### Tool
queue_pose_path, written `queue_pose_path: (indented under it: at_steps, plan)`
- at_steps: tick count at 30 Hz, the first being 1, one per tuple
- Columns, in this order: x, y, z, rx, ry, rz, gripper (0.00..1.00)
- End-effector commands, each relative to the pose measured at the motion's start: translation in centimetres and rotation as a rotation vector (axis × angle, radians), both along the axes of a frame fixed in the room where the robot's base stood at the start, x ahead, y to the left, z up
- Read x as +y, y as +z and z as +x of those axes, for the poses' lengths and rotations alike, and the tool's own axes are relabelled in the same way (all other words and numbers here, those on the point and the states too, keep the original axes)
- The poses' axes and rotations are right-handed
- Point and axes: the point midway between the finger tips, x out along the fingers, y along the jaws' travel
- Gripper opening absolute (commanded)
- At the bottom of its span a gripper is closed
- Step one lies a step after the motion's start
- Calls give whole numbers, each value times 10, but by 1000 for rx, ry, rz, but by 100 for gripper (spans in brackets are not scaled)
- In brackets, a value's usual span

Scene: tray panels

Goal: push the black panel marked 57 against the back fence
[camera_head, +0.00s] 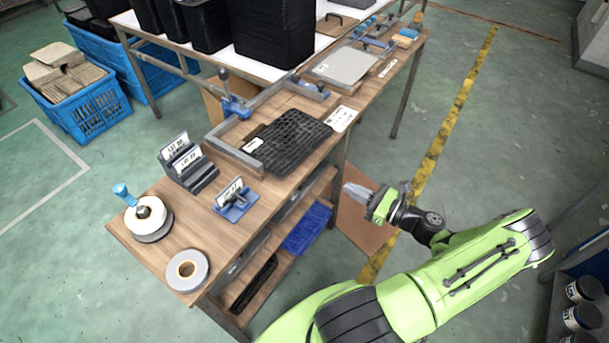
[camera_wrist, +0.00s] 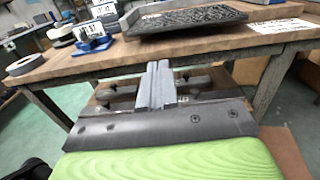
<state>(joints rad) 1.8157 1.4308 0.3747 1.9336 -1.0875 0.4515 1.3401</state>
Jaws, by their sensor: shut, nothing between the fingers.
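The black panel (camera_head: 290,142), ribbed and flat, lies on the wooden bench top with a white label at its left end; I cannot read the number. In the wrist view the panel (camera_wrist: 190,19) is at the top, above the bench edge. The grey back fence (camera_head: 262,97) runs along the panel's far side, with a strip of bare wood between them. A second grey bar (camera_head: 232,155) stands close by the panel's left end. My gripper (camera_head: 350,190) is off the bench's near edge, apart from the panel. Its fingers (camera_wrist: 157,72) are shut and empty.
A white card (camera_head: 341,118) lies right of the panel. A blue clamp (camera_head: 232,104) stands by the fence corner. Label holders (camera_head: 186,165), a blue stand (camera_head: 236,203) and tape rolls (camera_head: 187,270) are to the left. A grey panel (camera_head: 344,66) lies further right.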

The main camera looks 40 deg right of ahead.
Motion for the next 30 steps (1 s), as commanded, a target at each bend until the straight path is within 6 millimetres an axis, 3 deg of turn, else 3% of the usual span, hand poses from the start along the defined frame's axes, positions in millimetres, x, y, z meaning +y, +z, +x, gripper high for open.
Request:
queue_pose_path:
  at_steps: [5,21,30]
  plan:
    - [4,1,14,-7,-8,13,0]
    - [42,-1,118,-4,-6,9,0]
    - [46,1,131,-3,-9,10,0]
